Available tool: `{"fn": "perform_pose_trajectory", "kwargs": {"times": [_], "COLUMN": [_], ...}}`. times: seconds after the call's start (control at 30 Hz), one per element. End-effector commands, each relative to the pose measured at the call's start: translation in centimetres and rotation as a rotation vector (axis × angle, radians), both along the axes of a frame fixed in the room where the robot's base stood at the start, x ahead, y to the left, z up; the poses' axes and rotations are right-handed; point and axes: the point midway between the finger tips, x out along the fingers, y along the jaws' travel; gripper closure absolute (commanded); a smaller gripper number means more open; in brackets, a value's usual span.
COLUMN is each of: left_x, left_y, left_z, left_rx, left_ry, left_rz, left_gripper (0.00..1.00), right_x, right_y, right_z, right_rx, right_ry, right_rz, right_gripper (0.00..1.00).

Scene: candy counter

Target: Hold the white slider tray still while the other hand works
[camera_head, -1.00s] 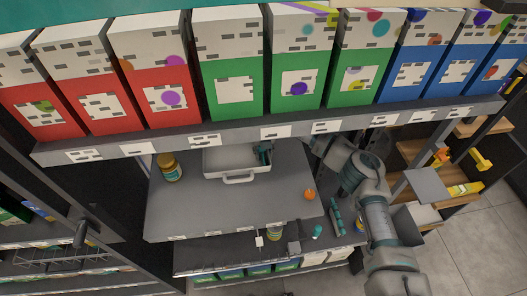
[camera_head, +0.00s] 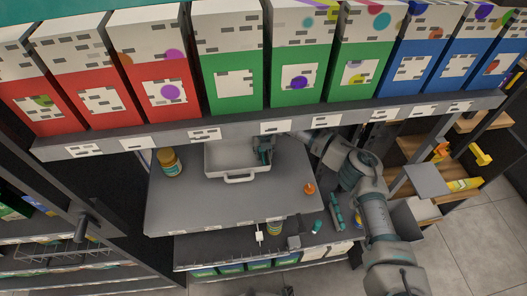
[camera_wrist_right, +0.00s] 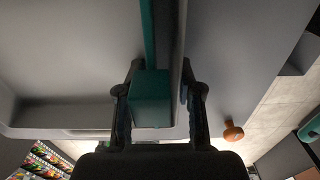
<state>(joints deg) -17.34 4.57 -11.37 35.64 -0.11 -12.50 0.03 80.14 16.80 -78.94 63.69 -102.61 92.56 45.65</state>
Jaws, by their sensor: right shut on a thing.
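The white slider tray (camera_head: 216,170) sits on the grey shelf board, under the row of boxes, with its handle (camera_head: 240,179) facing the near side. My right gripper (camera_head: 264,152) is at the tray's right side, shut on its right wall. In the right wrist view, the fingers (camera_wrist_right: 160,105) stand on either side of that wall, and a teal block (camera_wrist_right: 150,98) lies between them on the tray's inner side. The tray floor (camera_wrist_right: 65,60) fills the left of that view. My left gripper is not in view.
A jar with an orange-brown lid (camera_head: 169,162) stands left of the tray. A small orange object (camera_head: 309,188) lies near the board's right edge. The upper shelf (camera_head: 170,142) holds red, green and blue boxes above. The board in front of the tray is clear.

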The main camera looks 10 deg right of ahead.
Motion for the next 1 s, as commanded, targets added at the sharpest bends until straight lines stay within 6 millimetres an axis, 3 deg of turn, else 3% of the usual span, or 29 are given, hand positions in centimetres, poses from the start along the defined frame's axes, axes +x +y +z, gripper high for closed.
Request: {"fn": "perform_pose_trajectory", "kwargs": {"times": [1.0], "left_x": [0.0], "left_y": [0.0], "left_z": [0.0], "left_rx": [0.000], "left_ry": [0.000], "left_rz": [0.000], "left_gripper": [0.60], "right_x": [0.0], "right_y": [0.0], "right_z": [-2.3], "right_rx": [0.001], "right_ry": [-0.001], "right_rz": [0.001], "right_gripper": [1.00]}}
